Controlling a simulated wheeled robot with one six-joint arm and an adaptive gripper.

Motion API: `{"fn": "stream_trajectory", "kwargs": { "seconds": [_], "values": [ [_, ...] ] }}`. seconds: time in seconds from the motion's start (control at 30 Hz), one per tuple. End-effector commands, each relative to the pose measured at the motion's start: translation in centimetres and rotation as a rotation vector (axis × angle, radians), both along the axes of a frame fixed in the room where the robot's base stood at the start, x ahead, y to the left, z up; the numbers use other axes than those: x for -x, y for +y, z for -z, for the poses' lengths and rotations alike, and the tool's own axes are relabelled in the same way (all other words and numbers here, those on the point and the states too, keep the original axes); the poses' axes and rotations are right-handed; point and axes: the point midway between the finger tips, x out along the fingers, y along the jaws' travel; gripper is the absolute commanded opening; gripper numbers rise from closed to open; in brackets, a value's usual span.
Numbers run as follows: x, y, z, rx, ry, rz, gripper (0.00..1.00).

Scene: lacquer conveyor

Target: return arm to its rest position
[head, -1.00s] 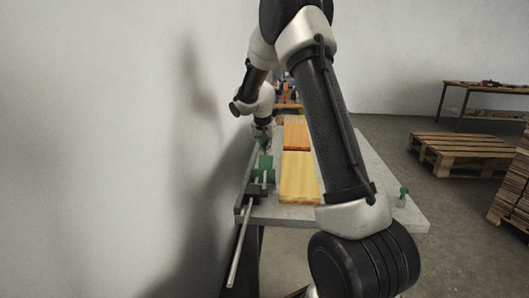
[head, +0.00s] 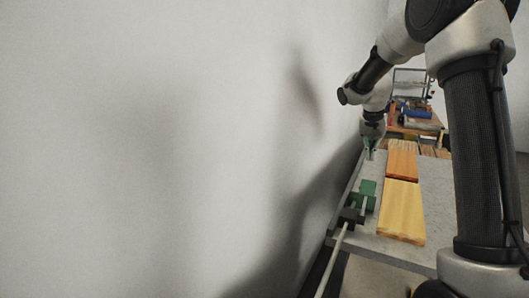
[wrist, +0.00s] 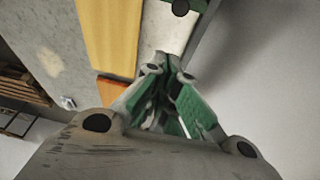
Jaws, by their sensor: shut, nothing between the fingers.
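My gripper (head: 369,153) hangs over the left side of a grey slab table (head: 436,215), close to the wall, with its fingers pointing down. Its green-padded fingers are closed with nothing between them; they also show in the wrist view (wrist: 166,70). In the head view the gripper appears above and beyond a green clamp block (head: 364,195) and touches nothing that I can see. My arm fills the right side of the head view.
A yellow board (head: 402,212) and an orange board (head: 402,164) lie end to end on the slab. A metal bar (head: 334,262) sticks out past the near edge. The plain wall (head: 150,150) is close on the left. A cluttered bench (head: 415,122) stands beyond.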

Motion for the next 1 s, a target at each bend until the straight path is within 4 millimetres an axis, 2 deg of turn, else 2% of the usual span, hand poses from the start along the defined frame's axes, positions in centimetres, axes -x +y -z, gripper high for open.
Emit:
{"fn": "stream_trajectory", "kwargs": {
  "seconds": [0.1,0.17,0.4,0.7,0.83,0.9,1.0],
  "values": [
    [3.5,0.6,2.8,-0.001,0.128,-0.128,0.0],
    [6.2,1.1,3.2,-0.009,0.18,-0.197,0.0],
    [17.5,3.5,0.5,-0.051,0.261,-0.42,0.0],
    [32.6,6.9,-2.5,-0.082,0.182,-0.619,0.0],
    [36.6,7.7,-3.0,-0.078,0.097,-0.63,0.0],
    [37.7,7.9,-3.5,-0.066,0.05,-0.633,0.0],
    [38.3,7.9,-4.5,-0.046,-0.009,-0.638,0.0]
  ]
}}
